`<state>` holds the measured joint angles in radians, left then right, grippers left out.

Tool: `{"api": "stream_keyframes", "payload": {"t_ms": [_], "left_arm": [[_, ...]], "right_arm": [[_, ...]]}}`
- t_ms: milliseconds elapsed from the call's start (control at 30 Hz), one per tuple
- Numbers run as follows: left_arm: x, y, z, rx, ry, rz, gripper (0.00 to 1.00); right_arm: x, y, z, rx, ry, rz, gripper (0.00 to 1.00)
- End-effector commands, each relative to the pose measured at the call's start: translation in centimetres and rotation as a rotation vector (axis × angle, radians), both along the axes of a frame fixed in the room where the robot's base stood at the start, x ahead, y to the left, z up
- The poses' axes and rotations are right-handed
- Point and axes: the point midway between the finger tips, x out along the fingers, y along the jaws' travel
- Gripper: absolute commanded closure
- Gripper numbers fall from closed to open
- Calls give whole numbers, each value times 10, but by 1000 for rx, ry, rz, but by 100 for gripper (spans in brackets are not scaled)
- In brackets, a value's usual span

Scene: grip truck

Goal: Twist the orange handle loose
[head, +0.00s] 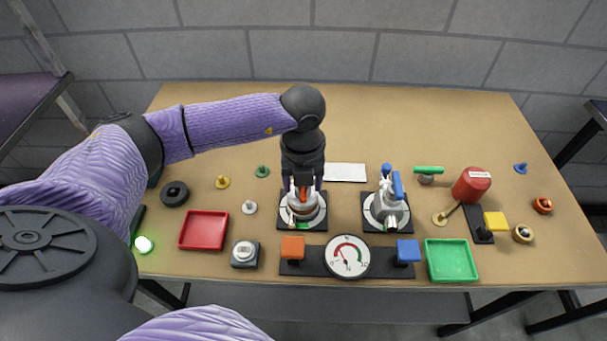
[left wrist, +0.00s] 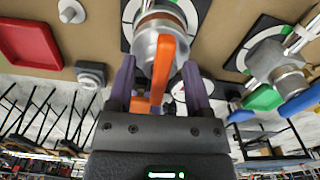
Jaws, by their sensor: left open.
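The orange handle (left wrist: 163,70) is a flat bar on a round silver metal valve body (left wrist: 145,45), which stands on a black and white dial base (head: 284,222). In the head view the orange handle (head: 303,193) is partly covered by my left gripper (head: 304,186), which points down over it. In the left wrist view my left gripper (left wrist: 160,85) is open, with one purple finger on each side of the handle. I cannot tell whether either finger touches it. My right gripper is in neither view.
To the right stands a similar valve with a blue handle (head: 397,186). In front are a gauge (head: 348,256), an orange block (head: 292,247) and a blue block (head: 408,251). A red tray (head: 204,230) and a green tray (head: 451,260) flank them. The table's back is clear.

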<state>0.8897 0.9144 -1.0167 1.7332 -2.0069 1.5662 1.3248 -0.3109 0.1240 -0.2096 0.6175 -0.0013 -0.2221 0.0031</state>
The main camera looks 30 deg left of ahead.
Motion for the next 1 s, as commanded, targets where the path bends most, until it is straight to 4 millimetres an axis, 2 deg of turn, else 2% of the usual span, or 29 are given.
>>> {"api": "stream_keyframes", "payload": {"t_ms": [133,433,533,1000], "left_arm": [[0,0,1,-1,-1,0,37],[0,0,1,-1,-1,0,100],[-1,0,4,-2,1,50,100],[-1,-1,7,-1,3,781,100]], "right_arm": [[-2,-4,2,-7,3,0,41],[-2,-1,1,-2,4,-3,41],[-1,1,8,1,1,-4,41],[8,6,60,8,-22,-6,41]]}}
